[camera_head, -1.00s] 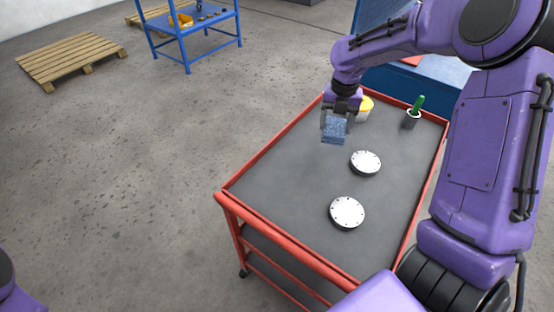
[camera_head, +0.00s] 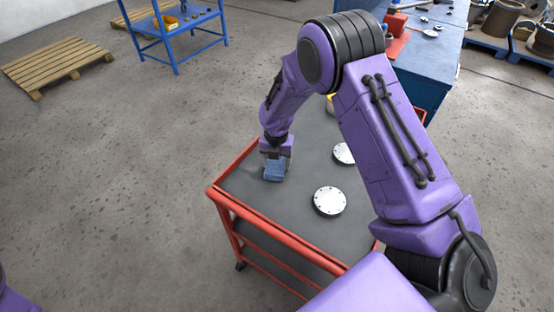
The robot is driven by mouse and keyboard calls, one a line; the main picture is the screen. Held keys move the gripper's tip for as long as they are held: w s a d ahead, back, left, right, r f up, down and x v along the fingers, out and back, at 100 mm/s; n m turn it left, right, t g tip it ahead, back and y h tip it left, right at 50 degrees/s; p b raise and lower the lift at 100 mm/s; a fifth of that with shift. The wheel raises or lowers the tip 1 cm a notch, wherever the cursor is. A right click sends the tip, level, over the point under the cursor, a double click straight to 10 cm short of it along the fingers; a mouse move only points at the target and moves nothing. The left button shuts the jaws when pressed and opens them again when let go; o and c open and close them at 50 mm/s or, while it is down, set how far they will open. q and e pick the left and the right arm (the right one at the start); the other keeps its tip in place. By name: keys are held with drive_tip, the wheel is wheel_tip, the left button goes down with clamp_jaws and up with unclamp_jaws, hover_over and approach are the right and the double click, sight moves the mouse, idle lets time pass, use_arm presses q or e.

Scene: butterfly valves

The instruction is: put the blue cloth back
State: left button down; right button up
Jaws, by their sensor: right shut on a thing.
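The blue cloth (camera_head: 273,171) is a small folded block of blue fabric over the left part of the red cart's grey top (camera_head: 300,234). My right gripper (camera_head: 275,160) points down and is shut on the cloth. The cloth is at or just above the cart top; I cannot tell if it touches. My left gripper is not in the head view.
Two white discs stand on the cart, one in the middle (camera_head: 330,201) and one (camera_head: 342,153) partly hidden by my right arm. A yellow-topped container (camera_head: 330,102) is mostly hidden behind the arm. A blue workbench (camera_head: 425,90) stands beyond. A pallet (camera_head: 57,66) lies far left.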

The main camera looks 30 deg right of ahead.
sight(277, 163)
drive_tip(key=shift+w+f, duration=0.1)
drive_tip(key=o, duration=1)
drive_tip(key=shift+r, duration=0.4)
wheel_tip(277, 163, up, 12)
drive_tip(key=b, duration=0.1)
drive_tip(key=shift+f, duration=0.2)
drive_tip(key=shift+d, duration=0.1)
